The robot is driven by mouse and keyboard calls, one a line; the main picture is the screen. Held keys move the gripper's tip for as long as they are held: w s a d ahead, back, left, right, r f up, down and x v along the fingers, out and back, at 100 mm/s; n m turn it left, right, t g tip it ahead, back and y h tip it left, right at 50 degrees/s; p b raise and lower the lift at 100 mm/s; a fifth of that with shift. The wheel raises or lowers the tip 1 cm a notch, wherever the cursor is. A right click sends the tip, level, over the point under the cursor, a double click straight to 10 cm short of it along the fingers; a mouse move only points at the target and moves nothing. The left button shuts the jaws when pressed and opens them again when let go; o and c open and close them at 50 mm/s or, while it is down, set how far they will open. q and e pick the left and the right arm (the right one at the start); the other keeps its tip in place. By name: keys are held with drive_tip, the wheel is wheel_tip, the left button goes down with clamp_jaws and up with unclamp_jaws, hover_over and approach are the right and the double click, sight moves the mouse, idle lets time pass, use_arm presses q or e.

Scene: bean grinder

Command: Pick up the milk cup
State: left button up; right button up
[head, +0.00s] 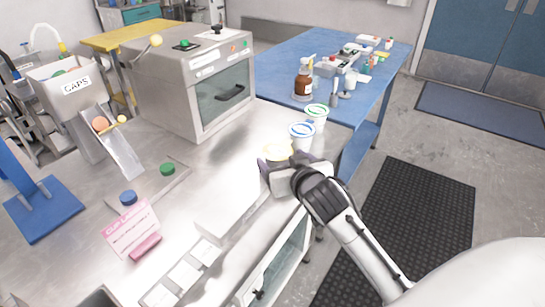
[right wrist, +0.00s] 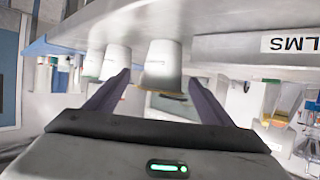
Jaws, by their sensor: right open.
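Three white cups stand in a row near the right edge of the steel counter: a yellow-topped cup (head: 278,149), a blue-rimmed cup (head: 302,131) and a green-rimmed cup (head: 317,112). I cannot read which one is the milk cup. My right gripper (head: 281,158) is open at the yellow-topped cup, the nearest of the three, and hides its lower part. In the right wrist view, which is upside down, this cup (right wrist: 162,62) shows between the open fingers, toward their tips; I cannot tell whether they touch it. My left gripper is out of view.
A large steel machine (head: 195,80) stands behind on the counter. A blue table (head: 280,62) with a brown bottle (head: 303,80) is beyond the cups. A chute box (head: 75,85), pink sign (head: 131,230) and blue stand (head: 42,208) are at left. The counter's middle is mostly clear.

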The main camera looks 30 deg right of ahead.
drive_tip(key=x, duration=0.7)
drive_tip(key=shift+w+a, duration=0.15)
drive_tip(key=c, duration=1.2)
